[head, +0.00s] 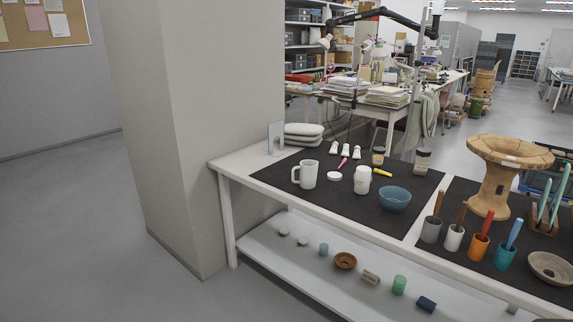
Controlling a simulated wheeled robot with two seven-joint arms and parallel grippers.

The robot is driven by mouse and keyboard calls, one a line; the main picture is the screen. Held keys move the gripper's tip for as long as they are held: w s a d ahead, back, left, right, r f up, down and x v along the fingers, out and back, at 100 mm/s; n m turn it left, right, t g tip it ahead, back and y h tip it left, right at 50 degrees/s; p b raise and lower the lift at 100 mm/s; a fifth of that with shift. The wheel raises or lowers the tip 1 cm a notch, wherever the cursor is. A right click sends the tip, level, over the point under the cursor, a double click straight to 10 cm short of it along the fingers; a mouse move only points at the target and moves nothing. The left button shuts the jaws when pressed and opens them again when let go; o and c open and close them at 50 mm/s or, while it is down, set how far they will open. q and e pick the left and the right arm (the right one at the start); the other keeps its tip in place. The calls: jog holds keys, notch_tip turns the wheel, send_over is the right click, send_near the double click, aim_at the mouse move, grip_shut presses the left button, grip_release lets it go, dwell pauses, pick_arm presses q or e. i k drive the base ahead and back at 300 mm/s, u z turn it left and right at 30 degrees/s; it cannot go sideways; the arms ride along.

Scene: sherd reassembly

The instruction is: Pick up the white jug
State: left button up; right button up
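The white jug (309,175) stands upright on a dark mat (283,180) near the left end of the white table. Its handle points left in the head view. Nothing touches it and its whole near side shows. Neither of my grippers is in view.
A white jar (362,180), a small white lid (334,177) and a blue bowl (394,199) stand right of the jug. Floor (90,240) is clear at left.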

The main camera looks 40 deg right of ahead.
aim_at(309, 168)
jog(key=z, duration=0.7)
jog(key=i, duration=1.3)
jog(key=z, duration=1.2)
